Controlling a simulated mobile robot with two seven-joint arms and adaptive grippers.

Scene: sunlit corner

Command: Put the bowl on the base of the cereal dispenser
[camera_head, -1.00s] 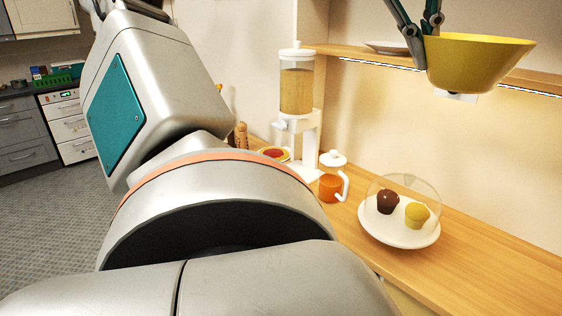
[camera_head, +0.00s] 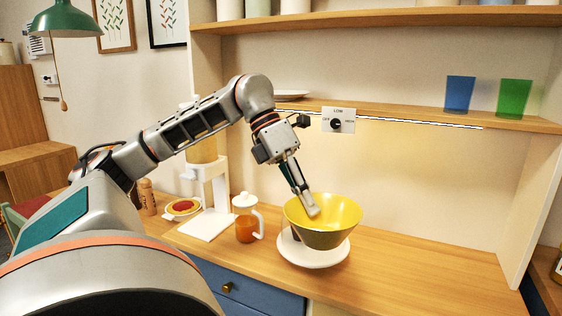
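The yellow bowl (camera_head: 335,234) is upright, near the middle of the head view. My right gripper is out of view.
An orange pot with a white lid (camera_head: 246,228) stands between dispenser base and bowl. The white plate (camera_head: 314,256) is beneath the bowl in the picture. A small dish (camera_head: 183,208) sits left of the dispenser. A shelf (camera_head: 400,119) runs behind. The counter's right is clear.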

